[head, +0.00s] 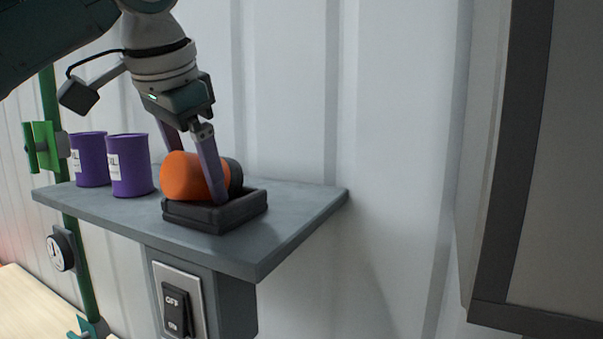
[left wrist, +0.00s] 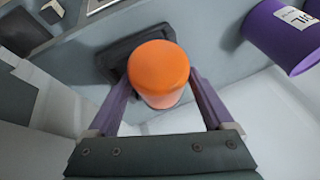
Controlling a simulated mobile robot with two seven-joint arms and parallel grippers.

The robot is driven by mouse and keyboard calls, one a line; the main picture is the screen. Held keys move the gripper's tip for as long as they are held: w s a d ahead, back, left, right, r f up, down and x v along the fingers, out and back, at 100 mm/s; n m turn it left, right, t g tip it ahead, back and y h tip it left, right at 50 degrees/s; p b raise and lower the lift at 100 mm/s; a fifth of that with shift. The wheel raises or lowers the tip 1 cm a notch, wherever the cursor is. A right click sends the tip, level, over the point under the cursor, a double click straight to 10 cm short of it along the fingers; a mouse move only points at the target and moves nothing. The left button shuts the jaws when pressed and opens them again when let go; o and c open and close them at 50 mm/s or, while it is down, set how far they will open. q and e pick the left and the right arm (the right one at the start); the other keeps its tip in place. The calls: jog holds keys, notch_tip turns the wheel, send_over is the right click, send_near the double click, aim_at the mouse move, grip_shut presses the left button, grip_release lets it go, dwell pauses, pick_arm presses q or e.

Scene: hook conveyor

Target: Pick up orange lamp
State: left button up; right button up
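The orange lamp (head: 182,176), rounded with a dark end, lies in a shallow black tray (head: 236,213) on a grey wall shelf. In the left wrist view the lamp (left wrist: 158,70) is centred, with part of the tray (left wrist: 113,65) showing behind it. My left gripper (head: 195,183) reaches down from above, its two purple fingers on either side of the lamp. In the left wrist view, the fingertips of this gripper (left wrist: 159,84) come right up to the lamp's sides; firm contact cannot be made out. My right gripper is not in view.
Two purple cans (head: 129,166) (head: 90,159) stand on the shelf (head: 306,205), left of the tray. A green pole (head: 84,262) with a gauge (head: 60,249) is at the left. An on-off switch (head: 178,308) is below the shelf. A grey cabinet (head: 550,170) fills the right side.

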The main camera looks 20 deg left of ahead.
pick_arm(q)
jog(key=c, duration=1.1)
